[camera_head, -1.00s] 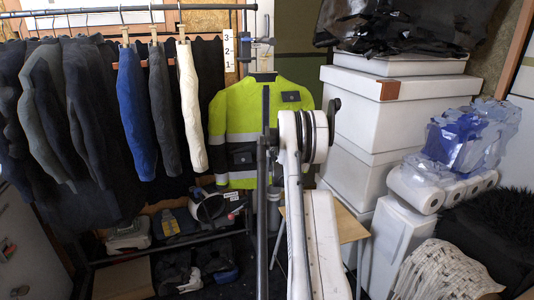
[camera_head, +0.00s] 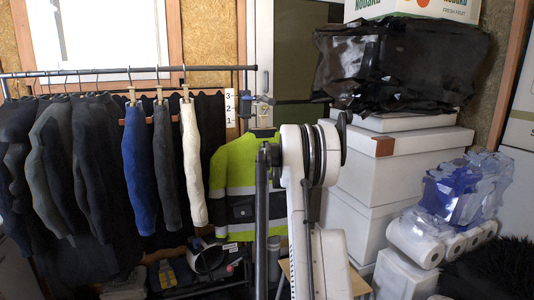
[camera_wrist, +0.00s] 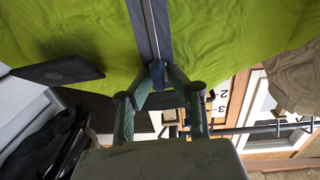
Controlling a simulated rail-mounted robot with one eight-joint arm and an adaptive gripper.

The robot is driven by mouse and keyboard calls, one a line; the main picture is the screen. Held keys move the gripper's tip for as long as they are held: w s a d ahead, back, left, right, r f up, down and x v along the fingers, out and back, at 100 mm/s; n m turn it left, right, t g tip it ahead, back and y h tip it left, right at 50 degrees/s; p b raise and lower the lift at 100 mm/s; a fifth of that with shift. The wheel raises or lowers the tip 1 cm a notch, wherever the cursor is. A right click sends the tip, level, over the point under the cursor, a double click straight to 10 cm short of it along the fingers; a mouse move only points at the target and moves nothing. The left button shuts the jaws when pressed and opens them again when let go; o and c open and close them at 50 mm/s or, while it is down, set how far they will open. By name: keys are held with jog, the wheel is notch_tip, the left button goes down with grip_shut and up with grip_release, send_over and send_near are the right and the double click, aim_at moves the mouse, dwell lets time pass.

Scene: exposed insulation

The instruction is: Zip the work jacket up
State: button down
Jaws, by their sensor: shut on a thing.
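The work jacket (camera_head: 238,166) is yellow-green with grey bands and hangs upright left of center in the head view; my arm covers its right part. In the wrist view its yellow-green cloth (camera_wrist: 225,40) fills the top. A dark grey front strip with a pale zip line (camera_wrist: 150,28) runs down to my gripper (camera_wrist: 158,78). My fingers are closed together at the lower end of this strip, on a small dark blue piece that looks like the zip pull. The fingertips hide the slider, so I cannot tell how the teeth stand. My gripper is hidden in the head view.
A clothes rail (camera_head: 100,73) with dark, blue and white garments stands left of the jacket. White boxes (camera_head: 400,160) are stacked on the right, with a black bag (camera_head: 395,62) on top.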

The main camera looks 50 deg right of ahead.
jog(key=shift+r, duration=0.15)
jog(key=c, duration=1.8)
grip_release()
jog(key=shift+s+a, duration=0.1)
jog(key=v, duration=1.1)
jog(key=shift+s+a, duration=0.2)
jog(key=shift+s, duration=0.15)
